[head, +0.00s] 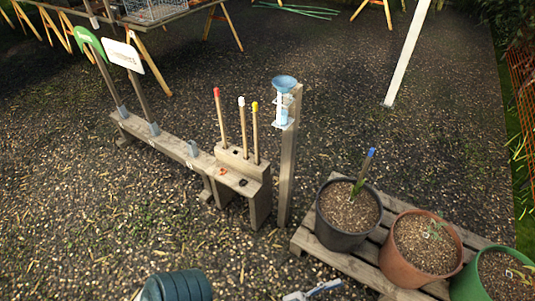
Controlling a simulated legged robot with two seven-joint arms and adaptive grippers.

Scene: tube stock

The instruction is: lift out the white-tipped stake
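The white-tipped stake (242,128) stands upright in the wooden stake holder (240,171), between the red-tipped stake (219,117) on its left and the yellow-tipped stake (255,132) on its right. Its lower end is hidden inside the holder. Dark holes and a small orange-red mark show on the front part of the holder. A blue-tipped stake (363,174) stands apart in the dark pot (343,233). Neither of my grippers is in the head view.
A post with a blue funnel-topped gauge (284,92) stands just right of the stakes. Signs on a low rail (165,141) stand at left. Terracotta (414,263) and green (470,283) pots share a pallet (325,257). A dark green container (177,286) lies in front. Gravel is open behind.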

